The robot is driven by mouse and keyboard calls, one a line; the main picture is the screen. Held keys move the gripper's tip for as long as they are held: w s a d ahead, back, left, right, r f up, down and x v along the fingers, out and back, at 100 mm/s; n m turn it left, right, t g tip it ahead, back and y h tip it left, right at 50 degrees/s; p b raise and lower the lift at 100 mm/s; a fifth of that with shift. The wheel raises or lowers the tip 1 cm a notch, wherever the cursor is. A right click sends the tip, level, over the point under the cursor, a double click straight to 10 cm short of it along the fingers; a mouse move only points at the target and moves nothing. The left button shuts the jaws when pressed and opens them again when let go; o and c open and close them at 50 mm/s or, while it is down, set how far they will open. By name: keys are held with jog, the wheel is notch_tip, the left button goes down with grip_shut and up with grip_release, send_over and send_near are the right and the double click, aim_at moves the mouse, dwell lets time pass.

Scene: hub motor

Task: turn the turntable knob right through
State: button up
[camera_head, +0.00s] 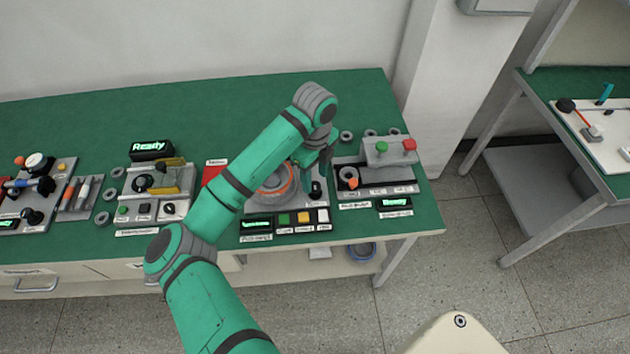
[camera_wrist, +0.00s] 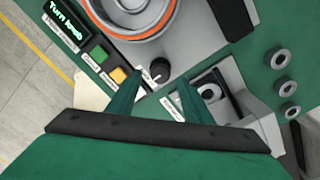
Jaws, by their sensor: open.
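The turntable (camera_head: 274,187) is a round unit with an orange ring on a grey base plate. Its ring also shows at the top of the wrist view (camera_wrist: 128,12). The small black knob (camera_head: 316,188) sits on the same plate, right of the ring. In the wrist view the knob (camera_wrist: 159,70) lies just beyond my fingertips. My gripper (camera_wrist: 152,84) is open, its two green fingers apart, with the knob ahead of the gap between them. I cannot tell whether a finger touches it. A small display (camera_wrist: 66,18) by the turntable reads "Turn knob".
Green, yellow and other buttons (camera_head: 303,218) line the plate's front. A grey station (camera_head: 388,150) with green and red buttons stands close on the right. Several grey rings (camera_wrist: 283,73) lie beyond it. A yellow-handled station (camera_head: 172,180) stands left.

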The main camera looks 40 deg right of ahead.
aim_at(315, 189)
jog(key=shift+f, duration=1.35)
jog(key=c, duration=1.1)
jog(key=shift+o, duration=0.2)
